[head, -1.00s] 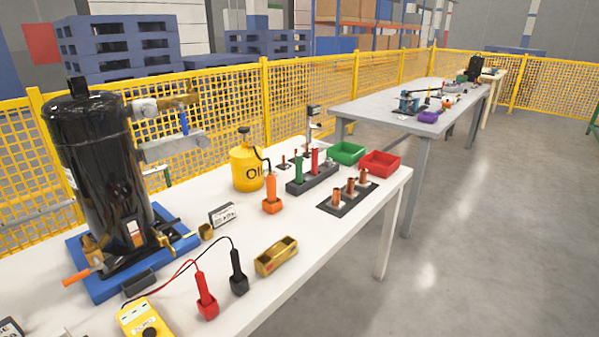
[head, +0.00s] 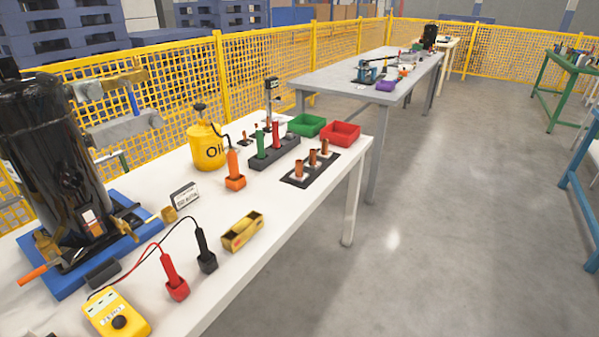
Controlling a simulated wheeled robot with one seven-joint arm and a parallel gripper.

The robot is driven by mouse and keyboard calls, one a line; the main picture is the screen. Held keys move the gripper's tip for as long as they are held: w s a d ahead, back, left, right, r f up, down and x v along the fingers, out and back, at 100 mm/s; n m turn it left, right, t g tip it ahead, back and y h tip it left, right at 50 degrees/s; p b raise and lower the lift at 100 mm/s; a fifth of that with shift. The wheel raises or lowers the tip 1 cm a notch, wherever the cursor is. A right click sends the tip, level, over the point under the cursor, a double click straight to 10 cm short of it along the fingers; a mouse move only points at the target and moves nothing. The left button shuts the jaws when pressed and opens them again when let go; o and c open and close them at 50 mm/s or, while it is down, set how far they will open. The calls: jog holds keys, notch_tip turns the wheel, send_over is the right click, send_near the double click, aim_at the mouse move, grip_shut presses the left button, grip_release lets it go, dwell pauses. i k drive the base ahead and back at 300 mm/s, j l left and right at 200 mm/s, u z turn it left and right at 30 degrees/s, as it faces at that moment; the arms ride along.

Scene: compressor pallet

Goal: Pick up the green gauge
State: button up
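A green gauge (head: 261,142) stands upright in a dark grey block holder (head: 274,153) on the white table (head: 200,238). A red gauge (head: 276,133) stands in the same holder, just to its right. The lower end of the green gauge is hidden in the holder. My gripper is not in view.
An orange-handled tool (head: 234,172) and a yellow oil can (head: 208,146) stand to the left of the holder. A green bin (head: 306,125), a red bin (head: 341,133) and a dark plate with copper fittings (head: 302,175) lie to its right. Open floor (head: 440,230) is at right.

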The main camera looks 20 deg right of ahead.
aim_at(260, 132)
jog(key=i+z, duration=0.25)
jog(key=i, duration=0.25)
jog(key=i+j+z, duration=0.25)
jog(key=i, duration=0.25)
jog(key=i+j+z, duration=0.25)
jog(key=i, duration=0.2)
jog(key=i+j+z, duration=0.25)
jog(key=i, duration=0.25)
